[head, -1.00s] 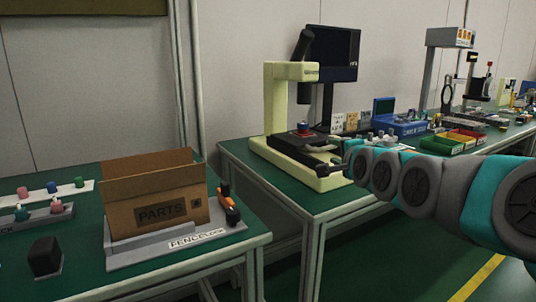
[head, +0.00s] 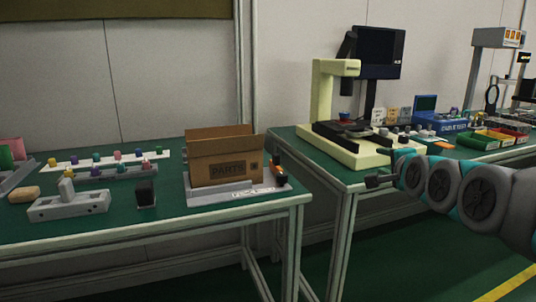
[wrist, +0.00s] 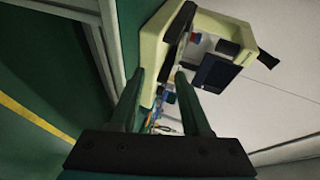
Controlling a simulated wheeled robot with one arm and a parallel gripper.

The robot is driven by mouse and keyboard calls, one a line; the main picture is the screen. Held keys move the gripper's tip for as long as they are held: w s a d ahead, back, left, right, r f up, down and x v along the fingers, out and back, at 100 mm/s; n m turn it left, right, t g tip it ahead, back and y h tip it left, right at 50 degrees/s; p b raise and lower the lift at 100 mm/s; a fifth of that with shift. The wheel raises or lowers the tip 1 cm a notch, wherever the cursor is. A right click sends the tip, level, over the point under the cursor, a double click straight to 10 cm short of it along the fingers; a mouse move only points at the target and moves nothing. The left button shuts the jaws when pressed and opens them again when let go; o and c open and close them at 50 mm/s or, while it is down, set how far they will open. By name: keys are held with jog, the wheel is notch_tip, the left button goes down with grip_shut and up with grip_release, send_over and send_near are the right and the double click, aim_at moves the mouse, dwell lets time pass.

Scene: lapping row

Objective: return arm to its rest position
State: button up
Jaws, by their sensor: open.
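My arm reaches in from the right side of the head view, its grey and teal links roughly level. My gripper (head: 376,167) is at its left end, in front of the edge of the far bench, below and right of the cream microscope stand (head: 322,95). The gripper is open. In the wrist view my gripper (wrist: 160,82) shows two dark green fingers apart with nothing held between them. The stand (wrist: 152,50) shows beyond the fingertips there. Whether the fingers clear the bench edge in depth is hard to tell.
The near bench (head: 240,214) bears a cardboard parts box (head: 224,173), a grey block fixture (head: 70,205), a black block (head: 146,193) and several coloured pegs. The far bench carries a monitor (head: 378,52), a blue case (head: 440,123) and bins. Green floor lies open at lower right.

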jog(key=s+a+f+n+g+y, duration=0.1)
jog(key=s+a+f+n+g, duration=0.8)
jog(key=s+f, duration=0.5)
jog(key=s+a+f+n+g, duration=0.1)
jog(key=s+f+n+g, duration=0.1)
jog(key=s, duration=0.7)
jog(key=s+a+f+n+g, duration=0.1)
jog(key=s+f+n+g, duration=0.2)
jog(key=s, duration=0.6)
jog(key=s+a+f+n+g, duration=0.1)
jog(key=s+f+n+g, duration=0.1)
jog(key=s+f, duration=0.4)
jog(key=s+g, duration=0.1)
jog(key=s, duration=0.2)
jog(key=shift+s+a+f+n+p, duration=0.25)
jog(key=shift+s+a+n+p, duration=0.1)
jog(key=shift+n, duration=0.05)
jog(key=shift+w+d, duration=0.1)
